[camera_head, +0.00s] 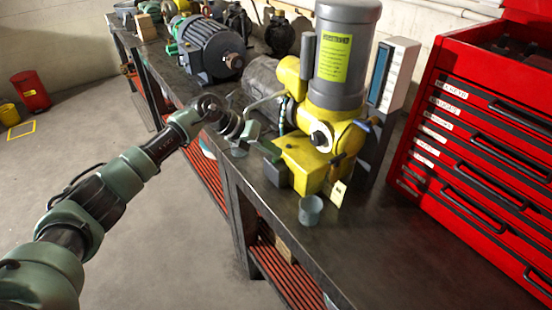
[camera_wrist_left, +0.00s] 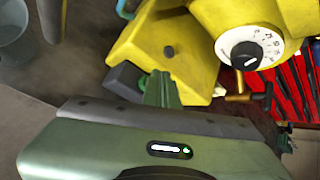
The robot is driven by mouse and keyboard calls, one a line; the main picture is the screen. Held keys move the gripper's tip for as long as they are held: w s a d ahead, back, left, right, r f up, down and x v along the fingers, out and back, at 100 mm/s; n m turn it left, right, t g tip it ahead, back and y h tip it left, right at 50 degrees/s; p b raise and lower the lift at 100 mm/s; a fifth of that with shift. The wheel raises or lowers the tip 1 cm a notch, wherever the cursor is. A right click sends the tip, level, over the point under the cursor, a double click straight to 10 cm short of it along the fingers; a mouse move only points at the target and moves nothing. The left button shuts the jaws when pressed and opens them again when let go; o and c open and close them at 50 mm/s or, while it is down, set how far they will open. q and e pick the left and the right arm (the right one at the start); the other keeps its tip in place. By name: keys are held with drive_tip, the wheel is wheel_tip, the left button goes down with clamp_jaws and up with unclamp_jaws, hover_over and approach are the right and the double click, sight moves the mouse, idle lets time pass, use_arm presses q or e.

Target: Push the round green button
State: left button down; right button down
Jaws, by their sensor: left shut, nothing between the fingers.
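A yellow machine (camera_head: 305,160) with a grey motor on top stands on the workbench. A small dark box (camera_head: 277,173) sticks out from the left side of its base; the box also shows in the left wrist view (camera_wrist_left: 124,79). A bright green rounded edge (camera_wrist_left: 143,82), seemingly the round green button, shows at the box's side, mostly hidden behind my fingers. My left gripper (camera_head: 271,150) is shut and empty, its green fingertips (camera_wrist_left: 162,88) right at the box. I cannot tell whether they touch the button. My right gripper is not in view.
A grey cup (camera_head: 310,210) stands on the bench (camera_head: 385,250) before the machine, beside a small yellow tag (camera_head: 338,193). A red tool chest (camera_head: 480,140) is at the right. A large grey motor (camera_head: 210,50) sits behind my left wrist. The front bench top is clear.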

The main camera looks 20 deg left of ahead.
sight(273, 159)
use_arm(q)
drive_tip(key=shift+s+f+b, duration=0.15)
drive_tip(key=shift+f+b, duration=0.1)
drive_tip(key=shift+f, duration=0.25)
drive_tip(key=shift+s+f+b, duration=0.15)
drive_tip(key=shift+f+b, duration=0.05)
drive_tip(key=shift+f, duration=0.3)
idle(0.4)
drive_tip(key=shift+w+d+r, duration=0.1)
drive_tip(key=shift+r, duration=0.1)
drive_tip(key=shift+w+r+p, duration=0.2)
drive_tip(key=shift+r+p, duration=0.2)
drive_tip(key=shift+r, duration=0.3)
drive_tip(key=shift+w+r+p, duration=0.15)
drive_tip(key=shift+r+p, duration=0.2)
drive_tip(key=shift+r, duration=0.3)
drive_tip(key=shift+d, duration=0.15)
drive_tip(key=shift+r+p, duration=0.3)
drive_tip(key=shift+r, duration=0.1)
drive_tip(key=shift+r+p, duration=1.35)
drive_tip(key=shift+r, duration=0.7)
